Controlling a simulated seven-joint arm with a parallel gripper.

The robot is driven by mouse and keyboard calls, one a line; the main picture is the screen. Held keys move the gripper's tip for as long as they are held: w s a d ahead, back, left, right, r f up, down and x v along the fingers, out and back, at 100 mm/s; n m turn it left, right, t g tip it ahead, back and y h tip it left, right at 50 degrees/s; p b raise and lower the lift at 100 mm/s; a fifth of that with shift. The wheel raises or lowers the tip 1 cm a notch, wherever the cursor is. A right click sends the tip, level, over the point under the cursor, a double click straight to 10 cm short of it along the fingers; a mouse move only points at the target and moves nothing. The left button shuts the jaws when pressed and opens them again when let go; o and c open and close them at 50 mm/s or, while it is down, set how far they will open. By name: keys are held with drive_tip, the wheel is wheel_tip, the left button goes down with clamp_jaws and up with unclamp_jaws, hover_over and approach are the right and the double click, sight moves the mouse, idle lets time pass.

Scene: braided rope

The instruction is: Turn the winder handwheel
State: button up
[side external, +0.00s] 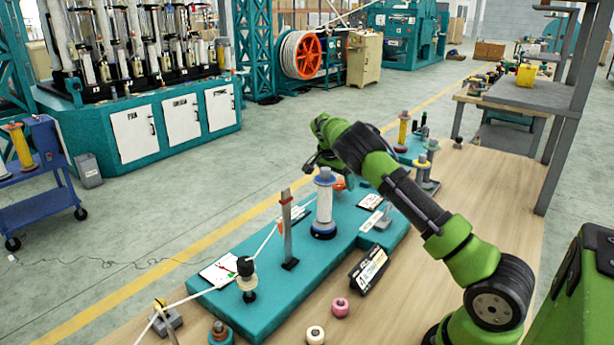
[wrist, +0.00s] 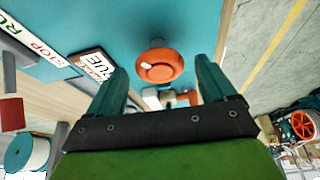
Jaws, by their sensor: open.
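The winder handwheel is a small orange disc with a pale mark on its face. In the wrist view the handwheel (wrist: 158,66) stands out from the teal base, between and beyond my fingertips. No contact shows. In the side view a bit of the orange handwheel (side external: 340,184) shows beside the white spool, partly hidden by my arm. My gripper (wrist: 162,78) is open, its two teal fingers spread to either side of the handwheel. In the side view my gripper (side external: 322,164) is above the far side of the teal base and its fingers are hard to make out.
A white spool with a blue top (side external: 325,205) stands close to my gripper on the teal base (side external: 277,297). A grey post (side external: 287,230) and a taut white rope are at its left. Labels and a yellow spool (side external: 403,130) are nearby.

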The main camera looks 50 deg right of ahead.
drive_tip(key=v, duration=1.6)
drive_tip(key=shift+a+r, duration=0.2)
drive_tip(key=shift+r, duration=0.15)
drive_tip(key=shift+s+r, duration=0.1)
drive_tip(key=shift+s, duration=0.05)
